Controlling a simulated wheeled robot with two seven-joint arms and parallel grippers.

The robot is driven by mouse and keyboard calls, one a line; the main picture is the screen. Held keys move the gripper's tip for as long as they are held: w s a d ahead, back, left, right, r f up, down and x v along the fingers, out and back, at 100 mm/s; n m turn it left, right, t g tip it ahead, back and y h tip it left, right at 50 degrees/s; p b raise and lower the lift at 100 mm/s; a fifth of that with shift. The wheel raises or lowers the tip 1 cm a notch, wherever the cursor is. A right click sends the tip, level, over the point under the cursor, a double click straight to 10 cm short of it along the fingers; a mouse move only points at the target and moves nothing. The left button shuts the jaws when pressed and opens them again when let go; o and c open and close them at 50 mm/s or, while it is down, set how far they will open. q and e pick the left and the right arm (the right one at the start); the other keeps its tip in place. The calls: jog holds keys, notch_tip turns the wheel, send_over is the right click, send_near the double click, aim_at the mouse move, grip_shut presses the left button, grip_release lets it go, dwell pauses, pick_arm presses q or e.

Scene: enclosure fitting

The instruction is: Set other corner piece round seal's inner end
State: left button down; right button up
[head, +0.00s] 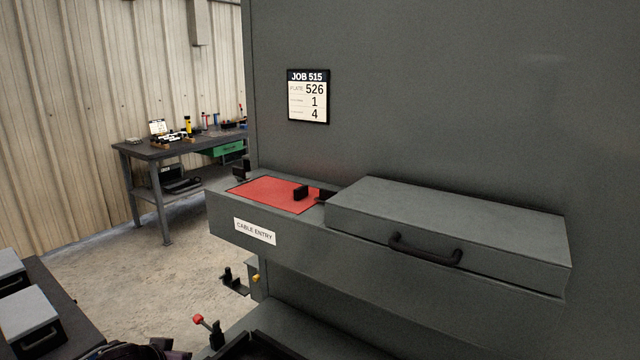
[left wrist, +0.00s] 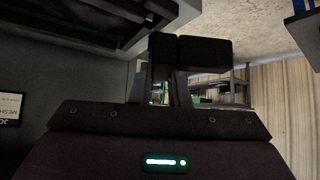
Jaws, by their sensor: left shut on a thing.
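My left gripper (left wrist: 178,75) shows in the left wrist view, shut on a black blocky piece (left wrist: 208,52) at its fingertips. The piece's full shape is hidden, so I cannot tell whether it is the corner piece. In the head view, a dark part of my left arm shows at the bottom edge; its fingertips are not seen there. I cannot make out the seal. My right gripper is not in view.
A grey box lid with a black handle (head: 450,222) covers the ledge's right part. A red-tipped lever (head: 198,319) and black clamp pieces (head: 232,280) sit below the ledge. A workbench (head: 175,150) with tools stands behind left. Grey boxes (head: 32,318) stand at lower left.

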pick_arm(q)
jog(key=s+d+r, duration=0.4)
jog(key=d, duration=0.3)
jog(key=s+d+r, duration=0.3)
jog(key=s+d, duration=0.2)
jog(key=d, duration=0.1)
jog(key=shift+s+d+r, duration=0.2)
jog(key=shift+d+r, duration=0.15)
jog(key=shift+d, duration=0.05)
